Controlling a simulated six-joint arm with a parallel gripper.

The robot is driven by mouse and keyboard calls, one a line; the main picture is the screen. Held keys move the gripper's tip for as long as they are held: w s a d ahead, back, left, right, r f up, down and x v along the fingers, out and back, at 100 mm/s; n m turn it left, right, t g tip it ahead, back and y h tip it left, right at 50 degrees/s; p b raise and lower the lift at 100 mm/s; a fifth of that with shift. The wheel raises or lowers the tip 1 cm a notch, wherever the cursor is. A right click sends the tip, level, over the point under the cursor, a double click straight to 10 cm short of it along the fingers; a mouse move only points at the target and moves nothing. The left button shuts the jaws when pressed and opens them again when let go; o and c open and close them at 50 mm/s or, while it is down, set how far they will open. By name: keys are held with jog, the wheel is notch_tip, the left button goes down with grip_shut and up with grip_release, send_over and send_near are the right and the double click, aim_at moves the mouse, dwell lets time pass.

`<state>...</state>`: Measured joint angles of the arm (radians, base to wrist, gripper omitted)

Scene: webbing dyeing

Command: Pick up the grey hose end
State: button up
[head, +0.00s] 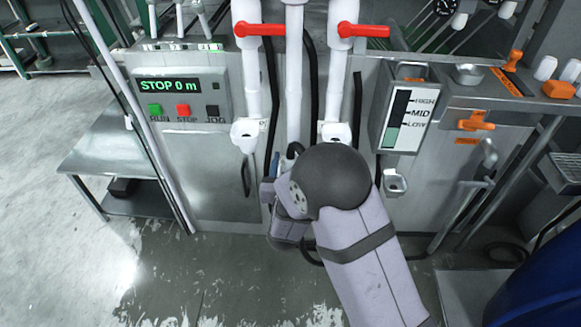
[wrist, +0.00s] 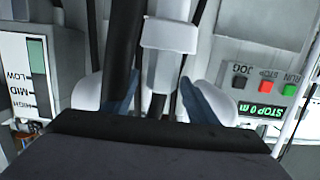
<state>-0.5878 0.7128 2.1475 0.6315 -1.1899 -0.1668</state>
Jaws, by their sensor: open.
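My gripper (wrist: 160,78) shows in the wrist view as two blue-grey fingers, spread apart with nothing clamped between them. A pale vertical pipe and a thick black hose (wrist: 122,45) are seen beyond the fingers, the hose toward the left one. A pale grey-white block (wrist: 170,35) crosses the pipe just above the gap. I cannot tell for sure whether it is the grey hose end or a bracket.
The control panel (head: 180,98) is left and the level gauge (head: 405,118) right. Two white pipes with red handles (head: 259,30) end in white cups (head: 245,134). An empty holder (head: 395,183) sits below the gauge. A metal table (head: 115,150) stands left; a blue drum (head: 545,285) is lower right.

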jog(key=shift+w+a+f+p, duration=0.1)
jog(key=shift+w+f+p, duration=0.15)
jog(key=shift+w, duration=1)
jog(key=shift+w+f+p, duration=0.15)
jog(key=shift+w+p, duration=0.05)
jog(key=shift+w, duration=1.05)
jog(key=shift+c, duration=0.3)
jog(key=c, duration=1.2)
jog(key=shift+r, duration=0.1)
